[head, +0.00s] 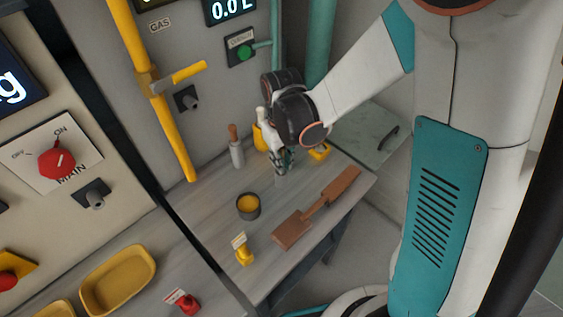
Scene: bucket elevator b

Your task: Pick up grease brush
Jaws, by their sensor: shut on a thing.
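My gripper (282,160) points down over the far part of the grey workbench (220,190). Its fingers are shut on a small pale grey thing (281,181), which shows just below the fingertips at the bench top. The fingers hide most of it, so I cannot tell for sure that it is the grease brush, or whether it touches the bench. A tool with a reddish-brown handle (234,132) and a grey lower part stands upright to the left of my gripper. A dark pot with yellow contents (247,206) stands on the bench, nearer and to the left.
A brown wooden paddle (315,211) lies along the bench's right side. A yellow tagged piece (243,252) stands near the front. A yellow object (260,138) is behind my gripper. A yellow pipe (160,95) runs down the panel at left. A yellow tray (118,279) is at lower left.

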